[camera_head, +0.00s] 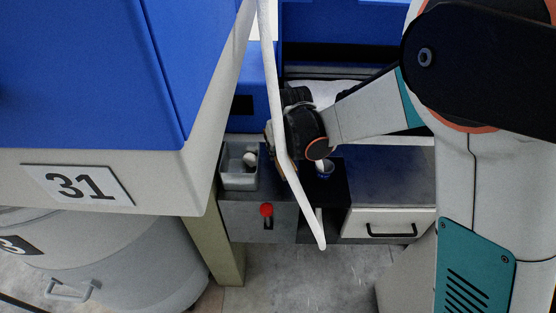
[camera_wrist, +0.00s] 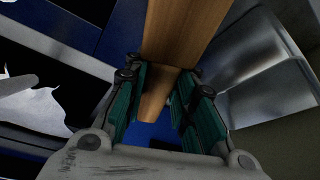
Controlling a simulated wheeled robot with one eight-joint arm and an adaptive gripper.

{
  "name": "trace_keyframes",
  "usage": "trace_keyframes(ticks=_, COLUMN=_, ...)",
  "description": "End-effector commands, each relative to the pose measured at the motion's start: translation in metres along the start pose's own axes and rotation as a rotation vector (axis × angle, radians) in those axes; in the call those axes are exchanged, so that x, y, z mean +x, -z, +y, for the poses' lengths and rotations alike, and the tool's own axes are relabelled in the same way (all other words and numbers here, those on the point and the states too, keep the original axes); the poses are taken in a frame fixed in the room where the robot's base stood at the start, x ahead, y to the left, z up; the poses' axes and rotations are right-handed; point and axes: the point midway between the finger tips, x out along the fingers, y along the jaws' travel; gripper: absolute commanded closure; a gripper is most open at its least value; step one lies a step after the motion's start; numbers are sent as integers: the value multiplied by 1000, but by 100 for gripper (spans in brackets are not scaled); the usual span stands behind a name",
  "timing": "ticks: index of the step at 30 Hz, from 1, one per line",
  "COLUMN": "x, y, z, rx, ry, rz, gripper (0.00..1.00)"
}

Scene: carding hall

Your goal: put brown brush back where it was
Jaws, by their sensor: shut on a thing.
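The brown brush (camera_wrist: 185,30) shows in the wrist view as a long, flat wooden bar. It runs from the top edge down between the teal fingers of my gripper (camera_wrist: 160,82), which is shut on it. No bristles can be made out. In the head view my gripper (camera_head: 284,132) is beside the blue machine, above the dark worktop. Only a small brown edge shows at its left side there. A pale bent rail in front and the gripper's own body hide most of the brush.
The pale bent rail (camera_head: 277,110) crosses the view close to my gripper. A grey open bin (camera_head: 238,181) holding something white stands left on the bench. A small blue cup (camera_head: 325,174) is on the dark worktop. A red knob (camera_head: 266,209) and a drawer (camera_head: 385,224) are on the front.

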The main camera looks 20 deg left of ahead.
Motion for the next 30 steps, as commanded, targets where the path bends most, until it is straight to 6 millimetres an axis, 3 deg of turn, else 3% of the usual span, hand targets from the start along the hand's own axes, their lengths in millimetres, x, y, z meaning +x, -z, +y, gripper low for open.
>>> trace_keyframes(ticks=12, x=41, y=-17, z=0, rx=0, ry=0, rz=0, gripper=98)
trace_keyframes(ticks=24, x=45, y=-19, z=0, rx=0, ry=0, rz=0, gripper=98)
trace_keyframes(ticks=25, x=44, y=-18, z=0, rx=0, ry=0, rz=0, gripper=69)
trace_keyframes(ticks=27, x=44, y=-18, z=0, rx=0, ry=0, rz=0, gripper=56)
trace_keyframes(ticks=30, x=44, y=-18, z=0, rx=0, ry=0, rz=0, gripper=56)
